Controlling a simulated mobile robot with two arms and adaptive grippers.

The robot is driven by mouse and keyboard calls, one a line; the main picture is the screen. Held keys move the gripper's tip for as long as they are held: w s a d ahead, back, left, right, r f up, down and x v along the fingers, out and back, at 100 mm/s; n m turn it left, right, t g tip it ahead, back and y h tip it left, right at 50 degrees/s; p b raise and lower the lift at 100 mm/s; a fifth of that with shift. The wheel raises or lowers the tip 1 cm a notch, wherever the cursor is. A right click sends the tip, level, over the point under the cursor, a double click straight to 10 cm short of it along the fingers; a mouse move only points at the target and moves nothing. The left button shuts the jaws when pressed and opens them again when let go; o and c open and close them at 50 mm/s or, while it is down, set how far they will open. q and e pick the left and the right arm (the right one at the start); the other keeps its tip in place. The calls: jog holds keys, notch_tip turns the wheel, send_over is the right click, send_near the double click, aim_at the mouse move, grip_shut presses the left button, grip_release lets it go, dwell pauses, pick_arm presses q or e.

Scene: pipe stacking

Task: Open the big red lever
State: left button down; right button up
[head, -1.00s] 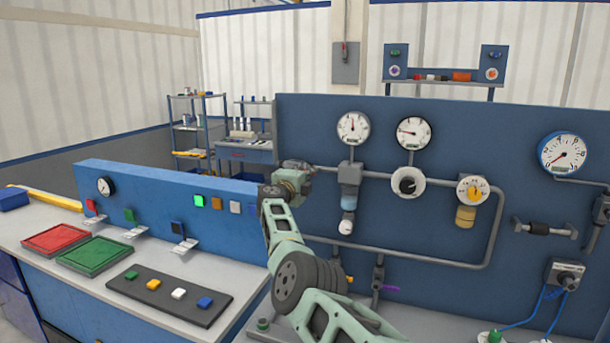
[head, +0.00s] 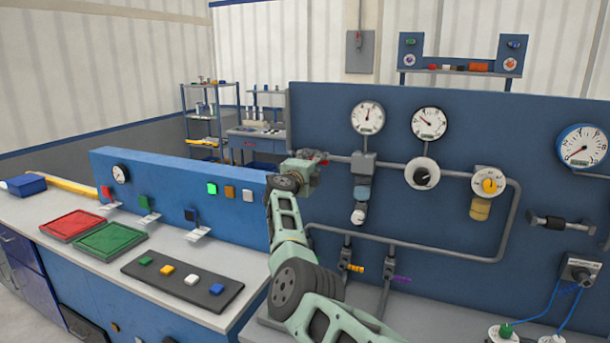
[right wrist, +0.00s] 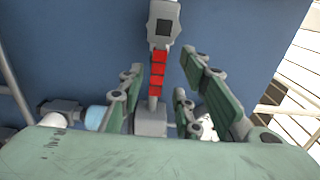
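The red lever (right wrist: 157,70) is a segmented red handle on a grey valve body in the right wrist view. It lies between the fingers of my right gripper (right wrist: 164,74), which are spread apart with gaps beside the handle. In the head view my right gripper (head: 303,168) is at the left end of the upper pipe, and a small red part of the lever (head: 323,162) shows beside it. The gripper hides most of the lever there. My left gripper is not in view.
The blue panel (head: 460,110) carries gauges, pipes, a yellow-handled valve (head: 356,268) and a purple-handled valve (head: 402,279). To the left, a bench holds a red tray (head: 72,225), a green tray (head: 110,239) and a dark strip (head: 178,282) with coloured blocks.

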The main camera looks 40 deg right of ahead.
jog(key=v, duration=1)
jog(key=shift+s, duration=0.25)
jog(key=shift+f, duration=0.1)
